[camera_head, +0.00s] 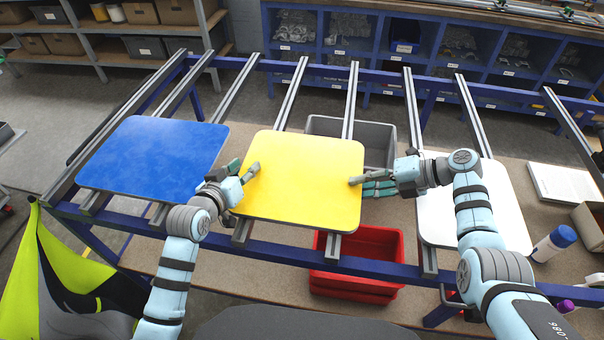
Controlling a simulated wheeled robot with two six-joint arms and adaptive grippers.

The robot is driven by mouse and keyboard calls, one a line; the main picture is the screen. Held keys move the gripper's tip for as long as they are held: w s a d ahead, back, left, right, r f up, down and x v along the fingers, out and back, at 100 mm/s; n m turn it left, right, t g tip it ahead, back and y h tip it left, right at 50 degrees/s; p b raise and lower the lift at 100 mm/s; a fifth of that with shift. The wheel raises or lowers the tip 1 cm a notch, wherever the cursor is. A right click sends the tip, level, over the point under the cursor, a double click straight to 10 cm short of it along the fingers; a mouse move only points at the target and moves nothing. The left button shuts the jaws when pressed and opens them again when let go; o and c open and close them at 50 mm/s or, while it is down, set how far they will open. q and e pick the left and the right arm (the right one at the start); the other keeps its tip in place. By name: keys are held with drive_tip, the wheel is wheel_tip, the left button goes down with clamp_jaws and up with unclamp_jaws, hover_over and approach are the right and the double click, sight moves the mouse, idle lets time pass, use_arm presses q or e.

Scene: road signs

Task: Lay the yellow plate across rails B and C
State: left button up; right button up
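The yellow plate (300,190) lies over two grey rails, the left one (291,92) and the right one (350,100); both reappear below its near edge. Whether it rests on them or hovers slightly above I cannot tell. No rail letters are legible. My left gripper (241,171) is at the plate's left edge, one finger over its top, the other at the edge and partly hidden. My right gripper (367,184) is at the right edge, one finger on top and the other passing out of sight beneath. Both look closed on the plate.
A blue plate (153,155) lies on rails to the left, and a white plate (480,205) to the right. A grey bin (375,135) and a red bin (370,265) stand below the rails. A blue-capped bottle (553,243) is at the right.

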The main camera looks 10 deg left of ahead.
use_arm(q)
drive_tip(key=shift+f, duration=0.1)
drive_tip(key=c, duration=0.3)
use_arm(e)
drive_tip(key=c, duration=0.3)
use_arm(q)
clamp_jaws()
use_arm(e)
clamp_jaws()
use_arm(q)
drive_tip(key=shift+s+a+f, duration=0.1)
use_arm(e)
drive_tip(key=shift+a, duration=0.1)
drive_tip(key=shift+r, duration=0.1)
